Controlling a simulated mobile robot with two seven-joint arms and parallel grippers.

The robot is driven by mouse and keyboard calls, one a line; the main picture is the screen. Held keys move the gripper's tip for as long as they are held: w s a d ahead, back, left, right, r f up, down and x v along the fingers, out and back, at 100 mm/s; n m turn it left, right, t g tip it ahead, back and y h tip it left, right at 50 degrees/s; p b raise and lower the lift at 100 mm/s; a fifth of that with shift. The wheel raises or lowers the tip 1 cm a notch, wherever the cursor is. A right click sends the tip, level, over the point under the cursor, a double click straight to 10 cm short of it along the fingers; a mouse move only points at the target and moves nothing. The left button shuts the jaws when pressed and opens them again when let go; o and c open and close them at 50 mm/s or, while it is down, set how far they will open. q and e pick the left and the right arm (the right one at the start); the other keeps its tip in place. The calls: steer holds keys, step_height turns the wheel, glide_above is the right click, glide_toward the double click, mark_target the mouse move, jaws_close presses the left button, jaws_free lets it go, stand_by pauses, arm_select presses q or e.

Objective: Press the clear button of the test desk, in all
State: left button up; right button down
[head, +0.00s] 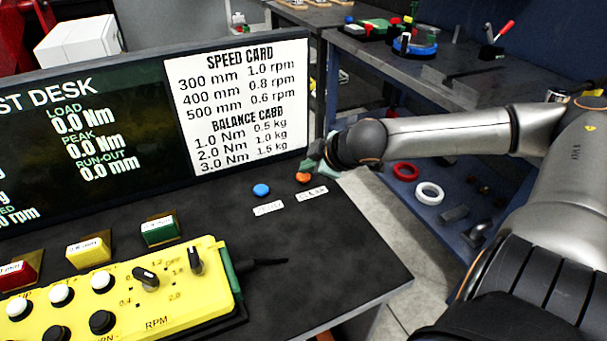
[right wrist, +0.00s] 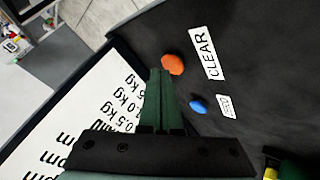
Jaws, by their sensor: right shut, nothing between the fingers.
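The test desk (head: 330,235) has a black top with an orange button (head: 304,177) near its right edge. The label by it (head: 311,194) reads CLEAR in the right wrist view (right wrist: 208,53). The orange button (right wrist: 173,64) also shows there, just beyond and right of the fingertips. My right gripper (head: 316,160) is shut and empty, right behind the orange button in the head view. Its green fingers (right wrist: 158,75) lie together; whether they touch the button I cannot tell. My left gripper is not in view.
A blue button (head: 261,190) with its own label sits left of the orange one. Behind stands a display panel with a white card (head: 238,105). A yellow control box (head: 130,290) with knobs lies in front. A blue-shelved bench (head: 450,195) stands behind my right arm.

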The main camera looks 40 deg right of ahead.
mark_target(308, 178)
steer(key=shift+f+b, duration=0.45)
stand_by(0.4)
stand_by(0.3)
steer(key=shift+r+p, duration=0.9)
steer(key=shift+p, duration=0.05)
steer(key=shift+r, duration=0.1)
step_height(308, 178, up, 5)
steer(key=p, duration=0.5)
stand_by(0.4)
